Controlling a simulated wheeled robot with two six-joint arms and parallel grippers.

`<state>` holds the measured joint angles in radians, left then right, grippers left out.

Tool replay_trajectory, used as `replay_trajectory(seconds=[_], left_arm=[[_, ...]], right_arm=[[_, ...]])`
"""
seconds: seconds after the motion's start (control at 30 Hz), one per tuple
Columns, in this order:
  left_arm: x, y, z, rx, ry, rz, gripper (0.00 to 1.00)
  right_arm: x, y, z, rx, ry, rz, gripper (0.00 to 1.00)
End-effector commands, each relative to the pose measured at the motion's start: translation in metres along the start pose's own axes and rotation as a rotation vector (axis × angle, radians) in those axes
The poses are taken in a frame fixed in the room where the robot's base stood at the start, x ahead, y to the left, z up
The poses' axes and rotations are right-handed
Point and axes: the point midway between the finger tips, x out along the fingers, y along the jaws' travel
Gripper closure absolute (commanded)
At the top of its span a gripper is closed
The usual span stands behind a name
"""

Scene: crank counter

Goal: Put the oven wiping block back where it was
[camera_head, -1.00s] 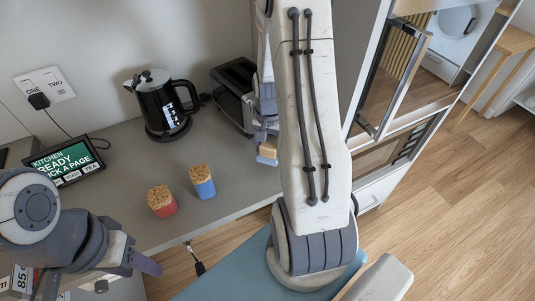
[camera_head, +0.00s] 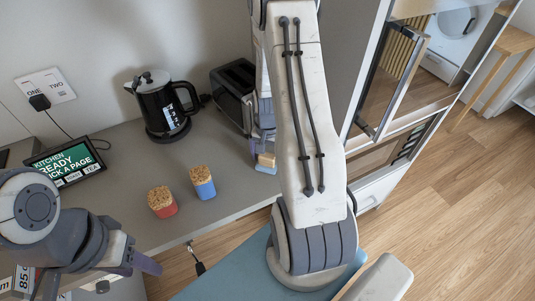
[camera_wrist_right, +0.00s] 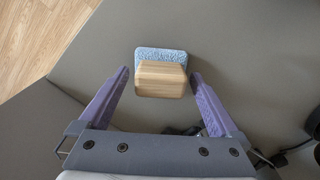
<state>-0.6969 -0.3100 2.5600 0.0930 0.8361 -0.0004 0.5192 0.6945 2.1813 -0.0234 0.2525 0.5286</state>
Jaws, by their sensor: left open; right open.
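The wiping block (camera_head: 266,160) is a wooden block on a light blue pad. It is at the right of the counter, in front of the toaster and partly hidden by my right arm. In the right wrist view the block (camera_wrist_right: 162,79) sits pad-down on the grey surface. My right gripper (camera_wrist_right: 158,75) is open, with one purple finger on each side of the block and a visible gap to each. In the head view my right gripper is mostly hidden by its own arm. My left gripper (camera_head: 147,264) is at lower left, in front of the counter edge, away from the block.
A black toaster (camera_head: 231,88) stands close behind the block. An open glass oven door (camera_head: 392,82) is at the right.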

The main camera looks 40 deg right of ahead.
Motion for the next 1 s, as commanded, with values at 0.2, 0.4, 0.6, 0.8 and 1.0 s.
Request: replay_trajectory(seconds=[0.2,0.4,0.6,0.8,1.0], left_arm=[[0.003,0.000,0.000,0.000,0.000,0.000,0.50],[0.007,-0.001,0.000,0.000,0.000,0.000,0.50],[0.010,-0.001,0.001,0.000,0.000,0.000,0.50],[0.011,-0.001,0.001,0.000,0.000,0.000,0.50],[0.011,-0.001,0.001,0.000,0.000,0.000,0.50]], right_arm=[[-0.021,-0.001,-0.001,0.000,0.005,-0.003,0.02],[-0.063,-0.001,-0.002,0.000,0.007,-0.004,0.02],[-0.100,-0.001,-0.001,0.000,0.006,-0.003,0.02],[-0.118,0.000,0.000,0.000,0.001,-0.001,0.02],[-0.121,-0.001,0.001,-0.006,0.000,0.000,0.02]])
